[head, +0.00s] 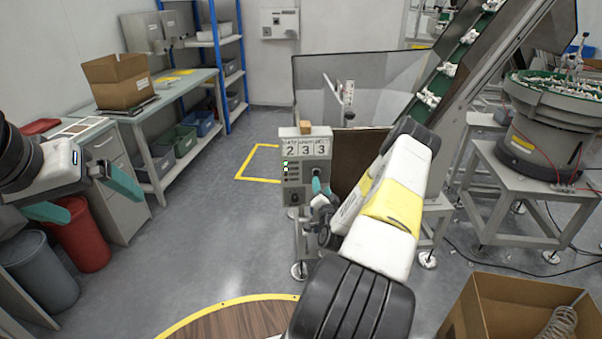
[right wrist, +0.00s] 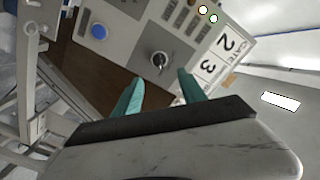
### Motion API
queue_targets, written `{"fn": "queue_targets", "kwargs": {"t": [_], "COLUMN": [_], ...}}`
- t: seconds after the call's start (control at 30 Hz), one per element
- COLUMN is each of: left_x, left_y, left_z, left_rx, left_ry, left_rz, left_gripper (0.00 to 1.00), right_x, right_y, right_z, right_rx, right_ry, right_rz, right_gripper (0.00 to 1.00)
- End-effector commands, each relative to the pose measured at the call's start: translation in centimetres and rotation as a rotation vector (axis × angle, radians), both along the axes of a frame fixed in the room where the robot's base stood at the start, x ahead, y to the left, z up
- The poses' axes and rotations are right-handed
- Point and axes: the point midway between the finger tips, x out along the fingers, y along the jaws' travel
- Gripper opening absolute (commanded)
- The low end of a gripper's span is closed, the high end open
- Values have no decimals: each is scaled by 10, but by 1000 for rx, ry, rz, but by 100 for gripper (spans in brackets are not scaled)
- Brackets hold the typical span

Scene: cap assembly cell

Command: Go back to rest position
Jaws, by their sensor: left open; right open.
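My left gripper (head: 104,208) is at the left of the head view, its teal fingers spread wide with nothing between them. It hangs in the air over the floor by the bins. My right arm reaches forward in the middle of the head view. My right gripper (head: 320,187) is at the front of the grey control box (head: 292,197), partly hidden by its own wrist. In the right wrist view its teal fingers (right wrist: 160,77) are apart and empty, pointing at a dark round knob (right wrist: 158,61) on the panel. I cannot tell whether they touch it.
The control box shows "233" and carries a small wooden block (head: 305,127). A green inclined conveyor (head: 439,83) and a bowl feeder (head: 545,140) stand right. A workbench (head: 178,92) with a cardboard box (head: 118,80) is left. An open carton (head: 490,310) is front right. Middle-left floor is clear.

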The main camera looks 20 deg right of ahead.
Motion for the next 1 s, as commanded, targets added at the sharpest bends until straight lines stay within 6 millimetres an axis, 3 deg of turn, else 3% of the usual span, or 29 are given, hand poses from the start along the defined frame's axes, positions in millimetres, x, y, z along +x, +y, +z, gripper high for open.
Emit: {"fn": "queue_targets", "kwargs": {"t": [0.5,0.63,0.83,1.0], "left_x": [0,0,0,0], "left_y": [0,0,0,0], "left_z": [0,0,0,0], "left_rx": [0,0,0,0], "left_ry": [0,0,0,0], "left_rz": [0,0,0,0], "left_gripper": [100,100,100,100], "right_x": [-4,5,40,50], "right_y": [1,6,38,76], "right_z": [0,11,67,126], "right_rx": [0,-21,-142,-267], "right_ry": [1,23,174,345], "right_rz": [1,30,179,302], "right_gripper": [49,49,49,49]}}
